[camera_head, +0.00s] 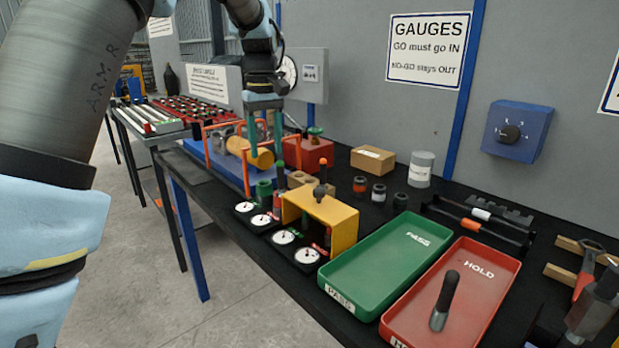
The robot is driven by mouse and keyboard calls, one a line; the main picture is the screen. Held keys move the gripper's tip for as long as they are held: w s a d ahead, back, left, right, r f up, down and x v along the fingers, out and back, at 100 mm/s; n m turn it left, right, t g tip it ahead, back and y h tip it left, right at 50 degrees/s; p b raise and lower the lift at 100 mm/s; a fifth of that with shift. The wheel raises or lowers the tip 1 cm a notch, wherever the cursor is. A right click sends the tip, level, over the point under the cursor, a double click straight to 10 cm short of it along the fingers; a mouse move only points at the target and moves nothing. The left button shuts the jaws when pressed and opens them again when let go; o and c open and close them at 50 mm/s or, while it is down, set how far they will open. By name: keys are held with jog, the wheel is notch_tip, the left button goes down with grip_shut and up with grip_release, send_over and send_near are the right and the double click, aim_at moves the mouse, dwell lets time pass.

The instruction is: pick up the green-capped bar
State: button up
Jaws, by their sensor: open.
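My gripper (265,145) points down at the end of my arm, its two teal fingers apart, above the blue fixture with the yellow-orange cylinder (262,158). No bar is clearly seen between the fingers. I cannot make out for certain which thing is the green-capped bar. A short green cylinder (264,189) stands near the bench's front edge, below and apart from the gripper. A small green-topped piece (315,131) shows by the red box (308,154).
The green PASS tray (375,262) is empty. A yellow bracket (343,225) and several dial gauges (308,256) line the front edge. Orange posts (298,155) rise around the blue fixture (212,160). Small cylinders, a cardboard box (373,159) and a grey can (421,168) stand behind.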

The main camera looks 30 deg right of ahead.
aim_at(281, 160)
jog(key=d, duration=0.1)
jog(key=s+d, duration=0.1)
jog(key=d, duration=0.1)
notch_tip(281, 160, down, 4)
jog(key=shift+r+p, duration=0.1)
jog(key=shift+p, duration=0.35)
jog(key=shift+a+f+p, duration=0.1)
jog(key=shift+f+p, duration=1)
jog(key=shift+f, duration=2.05)
grip_shut()
